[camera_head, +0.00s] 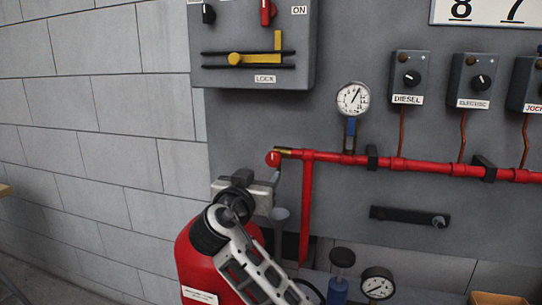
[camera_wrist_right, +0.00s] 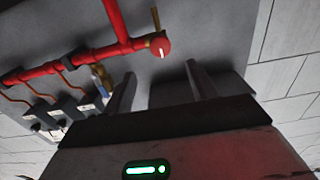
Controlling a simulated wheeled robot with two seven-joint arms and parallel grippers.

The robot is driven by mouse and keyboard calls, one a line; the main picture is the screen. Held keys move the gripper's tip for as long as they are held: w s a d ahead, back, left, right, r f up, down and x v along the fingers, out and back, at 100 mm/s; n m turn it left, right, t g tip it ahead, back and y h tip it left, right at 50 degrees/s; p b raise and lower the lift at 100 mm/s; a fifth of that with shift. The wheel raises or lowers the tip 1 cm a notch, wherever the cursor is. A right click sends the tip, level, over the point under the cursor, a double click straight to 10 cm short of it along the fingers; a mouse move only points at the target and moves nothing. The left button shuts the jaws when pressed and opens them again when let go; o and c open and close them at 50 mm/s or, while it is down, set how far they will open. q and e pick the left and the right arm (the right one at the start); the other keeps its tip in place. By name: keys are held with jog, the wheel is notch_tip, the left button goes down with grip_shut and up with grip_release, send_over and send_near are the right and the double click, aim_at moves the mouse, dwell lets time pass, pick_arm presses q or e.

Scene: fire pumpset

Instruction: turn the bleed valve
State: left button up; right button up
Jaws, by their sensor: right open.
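The bleed valve is a red round knob (camera_head: 273,158) with a white mark, at the left end of the red pipe (camera_head: 330,157). In the right wrist view the knob (camera_wrist_right: 160,47) shows just beyond the fingertips, roughly between them, with a thin brass-coloured stem beside it. My right gripper (camera_head: 262,186) is just below and left of the knob in the head view. In the right wrist view its two fingers (camera_wrist_right: 161,72) stand apart with nothing between them. I see no contact with the knob. My left gripper is not in view.
A pressure gauge (camera_head: 353,100) on a blue stem rises from the pipe. Control boxes (camera_head: 408,78) and a lever panel (camera_head: 250,50) sit above. A red tank (camera_head: 197,262) stands below behind my arm. A black bar (camera_head: 408,216) is on the grey panel.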

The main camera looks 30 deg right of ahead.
aim_at(272, 161)
jog(key=p+x, duration=0.2)
jog(key=x, duration=1)
jog(key=shift+a, duration=0.1)
jog(key=shift+c, duration=0.4)
jog(key=shift+f, duration=0.1)
jog(key=c, duration=0.9)
